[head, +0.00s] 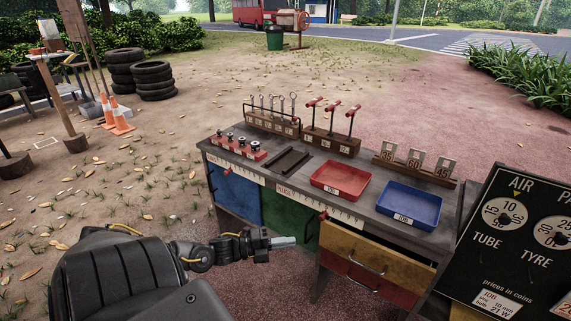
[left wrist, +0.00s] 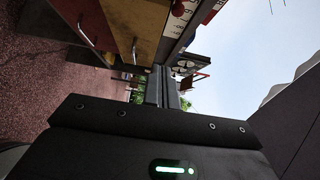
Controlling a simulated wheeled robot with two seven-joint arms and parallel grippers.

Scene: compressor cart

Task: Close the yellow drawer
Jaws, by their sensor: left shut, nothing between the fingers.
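The yellow drawer (head: 345,242) is in the right front of the workbench (head: 300,170), below the blue tray. A dark gap shows between its front's top edge and the bench top, and it looks pulled partly out. Its metal handle (head: 367,266) is on the front. My left gripper (head: 290,241) is shut and empty, left of the drawer and apart from it, in front of the green door. In the left wrist view the yellow drawer (left wrist: 138,22) shows turned sideways at the top, beyond the shut fingers (left wrist: 162,88). My right gripper is not in view.
A red drawer (head: 372,281) is below the yellow one. Blue (head: 235,190) and green (head: 290,222) doors are to the left. A red tray (head: 341,179) and a blue tray (head: 409,204) stand on top. A black price board (head: 520,235) stands close at right.

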